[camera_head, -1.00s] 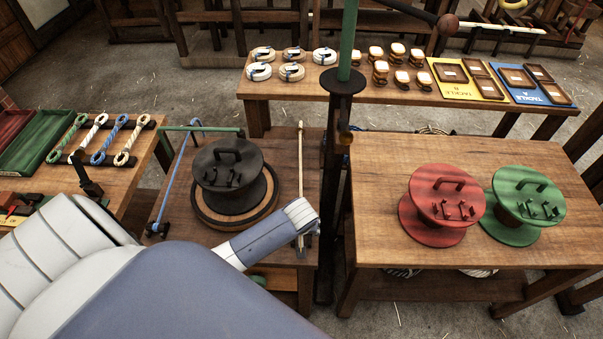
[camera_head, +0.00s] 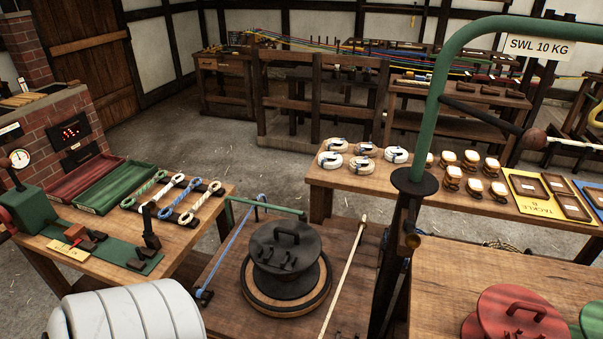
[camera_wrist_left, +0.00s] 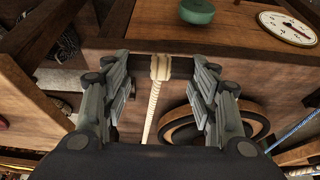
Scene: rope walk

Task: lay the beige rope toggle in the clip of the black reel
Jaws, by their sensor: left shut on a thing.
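The black reel (camera_head: 283,278) stands on a round wooden base on the low bench. Its top carries a handle and small dark clip parts (camera_head: 288,263), which look empty. The beige rope (camera_head: 344,275) runs straight along the right of the reel and leaves the head view at the bottom. In the left wrist view the rope (camera_wrist_left: 151,112) ends in a beige wrap around the dark bar of the toggle (camera_wrist_left: 180,68). My right gripper is not in view.
A green post (camera_head: 427,125) with a dark collar rises right of the reel. A blue rope (camera_head: 231,251) and a green bar (camera_head: 268,207) lie left of and behind it. A red reel (camera_head: 520,318) stands on the right table. Rope loops (camera_head: 172,200) lie on the left table.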

